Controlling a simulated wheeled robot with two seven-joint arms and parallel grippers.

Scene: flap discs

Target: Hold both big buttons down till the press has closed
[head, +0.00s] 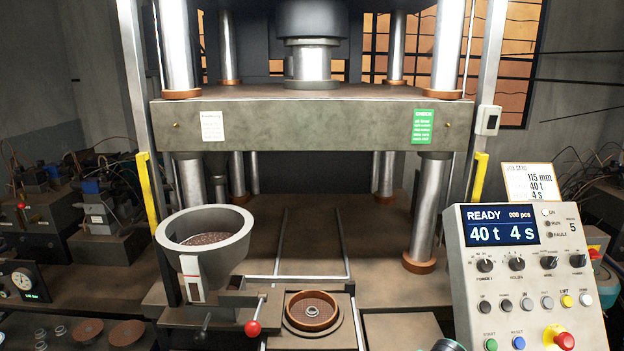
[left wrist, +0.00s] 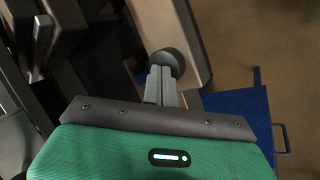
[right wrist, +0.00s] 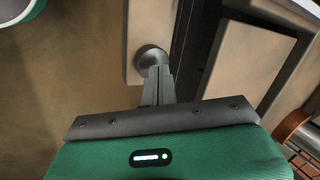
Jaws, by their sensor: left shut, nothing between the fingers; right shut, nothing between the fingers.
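The press shows in the head view with its thick upper plate (head: 310,125) raised well above the bed (head: 385,235); a wide gap is open between them. In the left wrist view my left gripper (left wrist: 162,80) is shut and empty, its tips at the near edge of a big dark round button (left wrist: 168,60) on a pale housing. In the right wrist view my right gripper (right wrist: 155,78) is shut and empty, its tips at the near edge of another such button (right wrist: 151,58). I cannot tell whether either button is touched or pressed. The head view shows neither gripper clearly.
A control panel (head: 510,265) at the right reads READY, 40 t, 4 s, 000 pcs. A grey hopper (head: 235,255) stands front left, beside a red-knobbed lever (head: 252,328) and a round mould (head: 312,311). Yellow posts (head: 147,195) flank the press.

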